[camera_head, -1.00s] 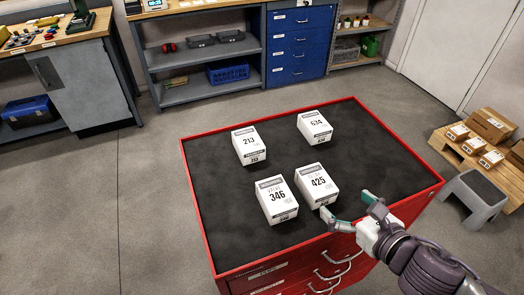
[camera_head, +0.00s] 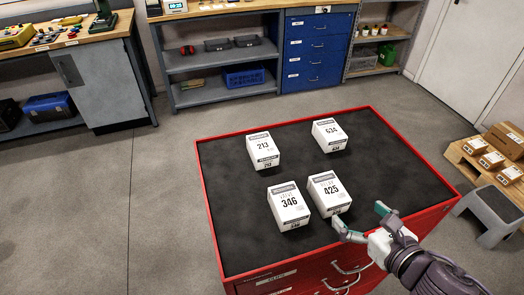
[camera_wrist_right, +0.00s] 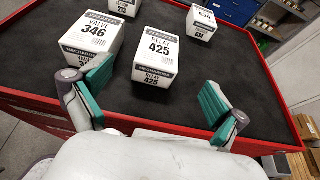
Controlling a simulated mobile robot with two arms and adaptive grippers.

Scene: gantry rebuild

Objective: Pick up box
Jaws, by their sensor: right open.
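Several white boxes stand on the black top of a red tool cabinet (camera_head: 230,218). Box 425 (camera_head: 329,192) is at the front right of the group, and box 346 (camera_head: 288,205) is beside it on the left. Box 213 (camera_head: 263,150) and box 634 (camera_head: 329,134) stand farther back. My right gripper (camera_head: 362,219) is open and empty near the cabinet's right front edge, just short of box 425. In the right wrist view box 425 (camera_wrist_right: 157,52) lies ahead, between and beyond the open fingers (camera_wrist_right: 152,100). My left gripper is out of view.
A grey step stool (camera_head: 491,212) and a pallet with cartons (camera_head: 497,150) stand right of the cabinet. Shelving with a blue drawer unit (camera_head: 317,50) and a workbench (camera_head: 90,80) are behind. The cabinet top's right side is clear.

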